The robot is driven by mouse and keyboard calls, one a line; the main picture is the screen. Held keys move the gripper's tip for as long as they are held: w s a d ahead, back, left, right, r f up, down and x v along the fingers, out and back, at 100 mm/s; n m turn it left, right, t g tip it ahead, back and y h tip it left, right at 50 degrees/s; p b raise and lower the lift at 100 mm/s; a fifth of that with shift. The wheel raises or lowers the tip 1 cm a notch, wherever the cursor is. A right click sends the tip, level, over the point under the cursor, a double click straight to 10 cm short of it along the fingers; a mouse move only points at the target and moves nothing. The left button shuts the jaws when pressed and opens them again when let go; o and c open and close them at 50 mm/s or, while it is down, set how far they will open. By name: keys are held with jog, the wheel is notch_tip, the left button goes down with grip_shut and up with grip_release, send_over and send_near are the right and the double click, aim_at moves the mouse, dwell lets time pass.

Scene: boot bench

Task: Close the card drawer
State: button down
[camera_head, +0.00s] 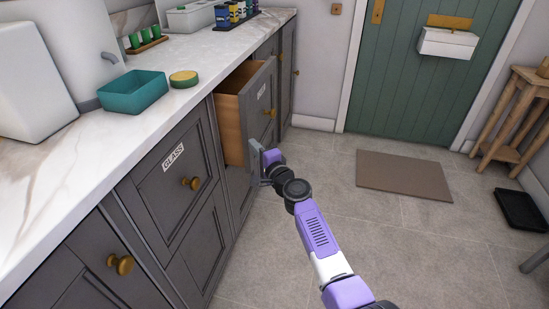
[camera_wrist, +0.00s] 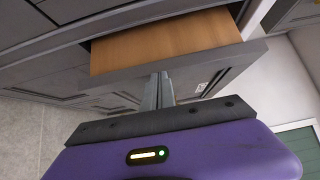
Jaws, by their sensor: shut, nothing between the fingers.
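The card drawer (camera_head: 245,105) stands pulled out from the grey cabinet, its wooden side showing. Its grey front carries a small white label, too small to read, and a brass knob (camera_head: 271,113). In the wrist view the drawer's wooden panel (camera_wrist: 165,47) and its grey front edge (camera_wrist: 215,62) show above my fingers. My gripper (camera_head: 257,163) is shut and empty, below and near the drawer front. In the wrist view its fingertips (camera_wrist: 157,80) overlap the drawer's front edge. I cannot tell whether they touch it.
The drawer marked GLASS (camera_head: 173,155) is closed on the near left. The floor (camera_head: 320,165) right of the drawer is clear, with a brown mat (camera_head: 403,175) beyond.

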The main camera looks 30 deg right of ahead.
aim_at(232, 137)
jog(key=shift+w+a+b, duration=0.95)
jog(key=shift+w+a, duration=1.25)
jog(key=shift+w, duration=0.05)
